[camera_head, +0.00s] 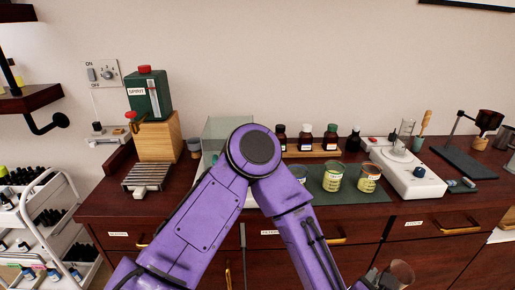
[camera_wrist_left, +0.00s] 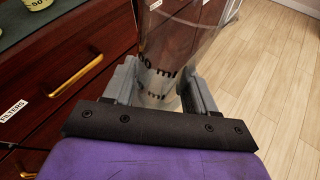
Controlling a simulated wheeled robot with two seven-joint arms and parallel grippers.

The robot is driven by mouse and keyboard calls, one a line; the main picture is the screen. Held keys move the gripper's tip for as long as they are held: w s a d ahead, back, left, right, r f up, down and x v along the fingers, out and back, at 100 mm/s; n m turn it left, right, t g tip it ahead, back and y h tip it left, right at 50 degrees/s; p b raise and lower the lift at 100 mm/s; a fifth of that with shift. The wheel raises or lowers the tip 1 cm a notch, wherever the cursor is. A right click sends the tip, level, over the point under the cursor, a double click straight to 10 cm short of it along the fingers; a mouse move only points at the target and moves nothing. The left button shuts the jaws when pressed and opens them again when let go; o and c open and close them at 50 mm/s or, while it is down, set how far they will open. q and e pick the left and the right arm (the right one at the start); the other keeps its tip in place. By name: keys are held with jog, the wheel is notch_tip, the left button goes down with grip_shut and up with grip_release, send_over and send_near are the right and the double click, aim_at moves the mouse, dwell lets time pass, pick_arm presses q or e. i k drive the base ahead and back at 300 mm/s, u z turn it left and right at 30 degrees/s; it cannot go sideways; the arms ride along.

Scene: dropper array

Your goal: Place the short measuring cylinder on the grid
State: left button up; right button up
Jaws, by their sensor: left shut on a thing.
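My left gripper (camera_wrist_left: 165,95) is shut on a clear, wide-mouthed vessel with dark "ml" markings (camera_wrist_left: 180,40), which I take to be the short measuring cylinder. In the head view the vessel (camera_head: 401,272) shows at the bottom right, in front of the drawers and below the counter top. The left gripper (camera_head: 378,280) is partly cut off there by the lower edge. A slatted metal grid (camera_head: 148,177) lies on the counter at the left, in front of a wooden block. My right gripper is not in view.
The dark wood counter (camera_head: 105,205) has drawers with brass handles. Beakers (camera_head: 333,177) stand on a green mat, right of my arm. Further right are a white device (camera_head: 408,175) with a glass cylinder (camera_head: 404,135) and a stand. A green spirit can (camera_head: 149,95) stands behind the grid.

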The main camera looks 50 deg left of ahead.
aim_at(147, 172)
jog(key=z, duration=1.75)
jog(key=k, duration=1.45)
jog(key=u, duration=2.15)
